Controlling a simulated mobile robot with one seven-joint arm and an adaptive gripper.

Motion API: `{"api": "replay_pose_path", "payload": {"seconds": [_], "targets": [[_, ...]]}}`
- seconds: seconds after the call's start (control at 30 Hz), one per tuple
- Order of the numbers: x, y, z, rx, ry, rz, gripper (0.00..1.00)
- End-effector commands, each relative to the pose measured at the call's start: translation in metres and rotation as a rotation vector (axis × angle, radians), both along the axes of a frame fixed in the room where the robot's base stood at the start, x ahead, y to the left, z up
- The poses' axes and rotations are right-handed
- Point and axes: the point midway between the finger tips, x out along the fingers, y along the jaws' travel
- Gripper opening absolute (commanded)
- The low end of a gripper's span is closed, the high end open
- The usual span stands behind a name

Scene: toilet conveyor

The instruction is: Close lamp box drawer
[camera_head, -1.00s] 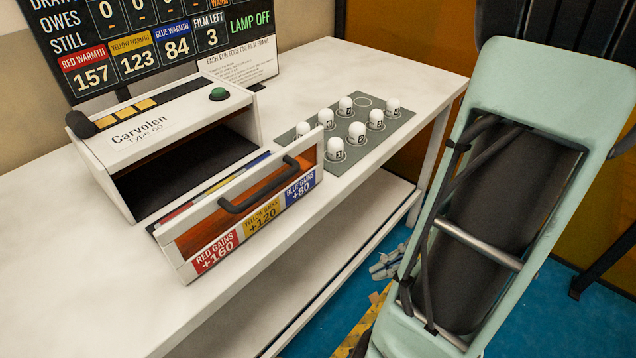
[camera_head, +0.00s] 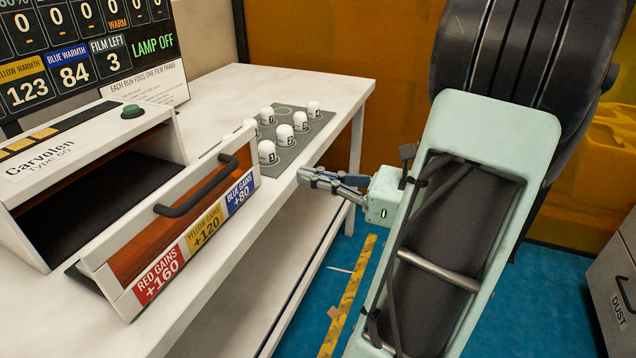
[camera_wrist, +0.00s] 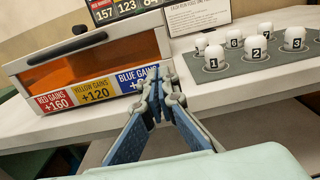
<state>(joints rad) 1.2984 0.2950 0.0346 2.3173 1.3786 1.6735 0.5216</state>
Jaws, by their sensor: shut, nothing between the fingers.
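The lamp box (camera_head: 90,160) is a white case marked "Carvolen" on the table, at the left of the head view. Its drawer (camera_head: 190,229) is pulled out toward the table's front edge, with a dark bar handle (camera_head: 197,190) and red, yellow and blue labels on the front. The drawer front also shows at the left of the wrist view (camera_wrist: 93,92). My gripper (camera_head: 304,178) is shut and empty, to the right of the drawer and apart from it, by the table's front edge. In the wrist view its fingers (camera_wrist: 157,88) overlap the blue label.
Several white numbered bulbs (camera_head: 285,135) stand on a grey mat (camera_head: 318,126) right of the box. A scoreboard (camera_head: 70,45) stands behind the box. The floor (camera_head: 300,300) in front of the table is largely open. A grey drawer cabinet (camera_head: 615,290) is at the far right.

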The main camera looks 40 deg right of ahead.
Motion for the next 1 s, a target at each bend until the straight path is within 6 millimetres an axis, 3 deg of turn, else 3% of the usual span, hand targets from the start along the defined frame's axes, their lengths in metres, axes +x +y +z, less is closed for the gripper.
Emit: {"api": "replay_pose_path", "payload": {"seconds": [0.2,0.43,0.6,1.0], "targets": [[0.042,0.026,-0.003,-0.004,0.0,0.005,0.0],[0.072,0.043,-0.003,-0.003,0.001,0.003,0.0],[0.082,0.048,-0.001,-0.001,0.002,0.002,0.0],[0.084,0.049,-0.001,-0.001,0.002,0.001,0.0]]}}
